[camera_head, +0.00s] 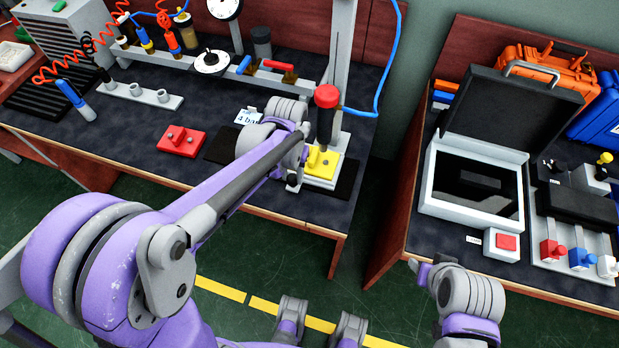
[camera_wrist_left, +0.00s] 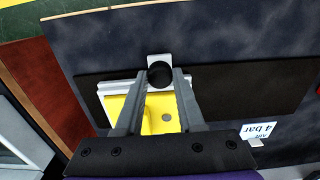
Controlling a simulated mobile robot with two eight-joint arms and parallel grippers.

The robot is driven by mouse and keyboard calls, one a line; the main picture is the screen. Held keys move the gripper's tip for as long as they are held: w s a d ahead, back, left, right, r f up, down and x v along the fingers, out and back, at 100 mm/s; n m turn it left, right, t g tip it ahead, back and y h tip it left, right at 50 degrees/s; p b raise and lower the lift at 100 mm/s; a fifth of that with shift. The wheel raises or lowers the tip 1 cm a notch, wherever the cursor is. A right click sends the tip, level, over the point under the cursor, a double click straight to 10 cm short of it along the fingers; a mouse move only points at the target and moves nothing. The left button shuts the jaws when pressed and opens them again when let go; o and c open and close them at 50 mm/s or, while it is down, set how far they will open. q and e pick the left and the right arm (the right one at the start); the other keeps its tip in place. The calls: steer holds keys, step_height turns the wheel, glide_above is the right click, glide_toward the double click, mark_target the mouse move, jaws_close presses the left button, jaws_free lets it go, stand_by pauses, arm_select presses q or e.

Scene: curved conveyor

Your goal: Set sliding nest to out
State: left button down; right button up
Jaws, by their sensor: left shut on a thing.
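The sliding nest is a yellow block (camera_head: 321,160) on a pale base, set on a black strip under the red-capped press on the bench. In the left wrist view the yellow nest (camera_wrist_left: 153,115) lies between and below my fingers. A round black knob (camera_wrist_left: 160,75) on a small pale tab stands at its front edge. My left gripper (camera_wrist_left: 160,78) is shut on this knob, one finger on each side. In the head view the left gripper (camera_head: 293,180) is at the nest's left front corner, mostly behind my arm. Part of my right arm shows at lower right; its fingers cannot be made out.
The press column (camera_head: 340,70) and red-capped ram (camera_head: 327,110) rise close beside my left wrist. A red block (camera_head: 181,140) and a "4 bar" card (camera_head: 248,117) lie to the left. An open black-lidded case (camera_head: 470,205) stands on the right bench, across a gap.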

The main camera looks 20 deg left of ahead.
arm_select(q)
steer(key=a, duration=1.9)
steer(key=shift+w+a+b, duration=0.15)
steer(key=shift+w+b, duration=0.15)
steer(key=shift+a, duration=0.2)
steer(key=shift+a, duration=0.1)
steer(key=c, duration=0.5)
jaws_free()
steer(key=shift+a, duration=0.1)
steer(key=shift+r, duration=0.1)
step_height(320, 180, up, 11)
steer(key=shift+f+p, duration=0.15)
steer(key=shift+p, duration=0.45)
